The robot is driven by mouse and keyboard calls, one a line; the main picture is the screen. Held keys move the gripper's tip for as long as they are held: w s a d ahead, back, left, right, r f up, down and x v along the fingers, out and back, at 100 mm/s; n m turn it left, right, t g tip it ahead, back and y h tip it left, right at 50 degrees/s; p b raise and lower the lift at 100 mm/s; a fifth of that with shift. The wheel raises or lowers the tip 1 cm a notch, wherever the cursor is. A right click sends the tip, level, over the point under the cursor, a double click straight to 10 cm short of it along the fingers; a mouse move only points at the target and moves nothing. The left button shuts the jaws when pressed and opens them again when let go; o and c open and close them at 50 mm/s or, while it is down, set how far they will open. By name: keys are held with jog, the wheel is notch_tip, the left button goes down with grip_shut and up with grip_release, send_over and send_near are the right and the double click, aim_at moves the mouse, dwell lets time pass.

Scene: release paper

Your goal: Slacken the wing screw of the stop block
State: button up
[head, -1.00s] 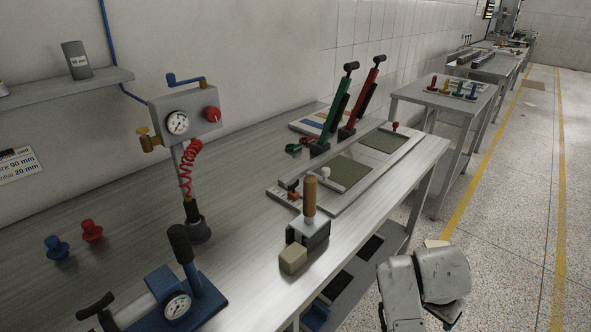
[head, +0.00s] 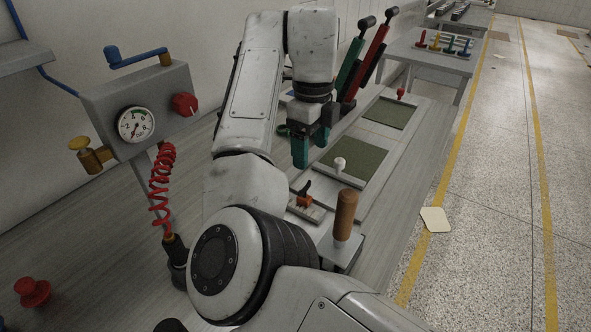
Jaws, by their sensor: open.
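A small orange block with a dark wing-like piece on top (head: 304,194) sits on a pale strip at the near left end of the long fixture plate. It looks like the stop block with its wing screw, but it is too small to tell which way the wing is turned. My gripper (head: 311,148), with teal fingers, points down above the fixture, behind the orange block in the picture. It is open, apart from the block, and I see nothing between the fingers.
A white knob (head: 339,165) stands near the front green pad (head: 357,160). A wooden-handled tool (head: 345,216) stands close to the block, nearer me. Green (head: 350,62) and red (head: 374,52) levers rise behind. A gauge box (head: 140,110) with a red coiled hose is at left.

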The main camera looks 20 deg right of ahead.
aim_at(305, 185)
jog(key=f, duration=1)
jog(key=shift+w+a, duration=0.3)
jog(key=shift+a, duration=0.05)
jog(key=shift+c, duration=0.2)
jog(key=c, duration=1)
